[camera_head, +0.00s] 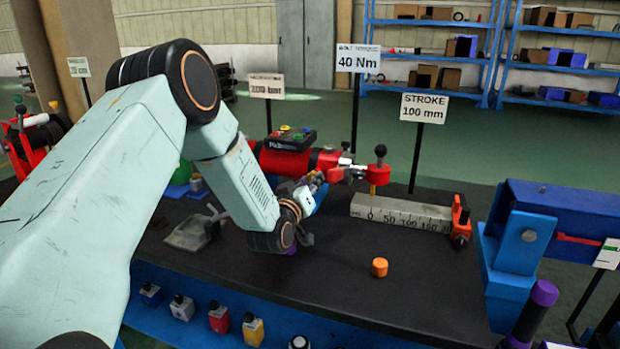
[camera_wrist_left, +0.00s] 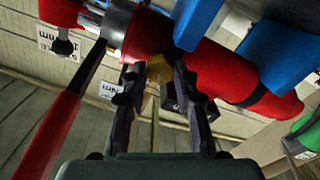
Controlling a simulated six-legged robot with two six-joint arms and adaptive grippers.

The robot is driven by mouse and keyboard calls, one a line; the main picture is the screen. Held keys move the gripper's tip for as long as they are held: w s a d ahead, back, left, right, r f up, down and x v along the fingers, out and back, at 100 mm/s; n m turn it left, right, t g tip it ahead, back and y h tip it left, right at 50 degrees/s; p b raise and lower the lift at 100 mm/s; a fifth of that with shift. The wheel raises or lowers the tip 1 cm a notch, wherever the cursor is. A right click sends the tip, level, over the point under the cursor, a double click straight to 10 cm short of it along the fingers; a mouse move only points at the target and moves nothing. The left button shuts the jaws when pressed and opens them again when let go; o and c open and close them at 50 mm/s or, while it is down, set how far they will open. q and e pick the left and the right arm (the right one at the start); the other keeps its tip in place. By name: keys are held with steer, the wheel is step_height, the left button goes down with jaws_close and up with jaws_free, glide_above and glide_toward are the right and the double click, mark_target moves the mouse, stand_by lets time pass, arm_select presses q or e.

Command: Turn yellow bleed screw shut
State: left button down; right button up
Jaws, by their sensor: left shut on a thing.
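The screw cannot be made out there, as the wrist and gripper cover that spot. My right gripper is not in view.
A scale block (camera_head: 400,213) and an orange cylinder (camera_head: 379,267) are on the bench (camera_head: 330,290) to the right. Sign posts rise behind. A blue structure (camera_head: 545,240) borders the right side.

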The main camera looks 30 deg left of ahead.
arm_select(q)
steer(key=shift+m, duration=0.4)
steer(key=c, duration=1)
jaws_free()
steer(key=v, duration=1.2)
steer(key=shift+s, duration=0.1)
